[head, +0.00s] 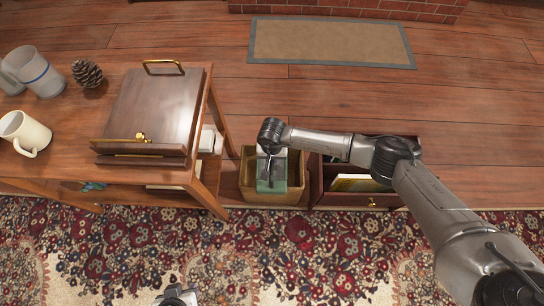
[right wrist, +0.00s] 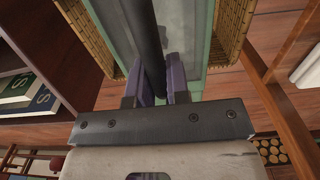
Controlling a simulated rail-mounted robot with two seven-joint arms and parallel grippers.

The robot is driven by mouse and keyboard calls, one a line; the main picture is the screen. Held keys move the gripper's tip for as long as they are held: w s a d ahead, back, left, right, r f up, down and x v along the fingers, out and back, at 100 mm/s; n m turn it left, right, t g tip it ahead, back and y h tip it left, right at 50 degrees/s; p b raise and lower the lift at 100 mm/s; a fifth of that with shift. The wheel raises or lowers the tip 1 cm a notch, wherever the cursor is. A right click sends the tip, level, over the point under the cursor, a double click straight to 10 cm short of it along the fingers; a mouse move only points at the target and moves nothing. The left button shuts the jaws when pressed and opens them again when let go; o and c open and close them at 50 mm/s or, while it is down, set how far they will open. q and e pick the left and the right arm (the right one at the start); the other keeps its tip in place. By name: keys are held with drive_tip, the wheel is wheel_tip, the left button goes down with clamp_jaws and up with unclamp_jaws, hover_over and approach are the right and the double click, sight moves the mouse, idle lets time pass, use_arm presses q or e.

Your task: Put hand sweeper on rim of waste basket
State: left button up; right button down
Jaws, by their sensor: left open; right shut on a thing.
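The waste basket (head: 248,190) is a tan wicker box on the floor, right of the wooden table; its woven wall shows in the right wrist view (right wrist: 232,30). The hand sweeper (head: 272,186) has a pale, green-edged pan and a dark handle (right wrist: 146,40). My right gripper (right wrist: 165,85) is shut on the dark handle, with purple fingers on both sides. In the head view, the right gripper (head: 270,152) is over the basket. The pan lies between the basket's walls; I cannot tell whether it touches the rim. My left gripper (head: 177,294) is open and empty over the rug.
Patterned rug (head: 110,240) covers the near floor; bare floor lies beyond.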

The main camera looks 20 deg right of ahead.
drive_tip(key=shift+w, duration=0.1)
drive_tip(key=c, duration=1.2)
unclamp_jaws()
drive_tip(key=shift+f, duration=0.15)
drive_tip(key=shift+o, duration=0.5)
drive_tip(key=shift+r, duration=0.35)
wheel_tip(320, 180, up, 12)
drive_tip(key=p, duration=0.6)
drive_tip(key=shift+f, duration=0.15)
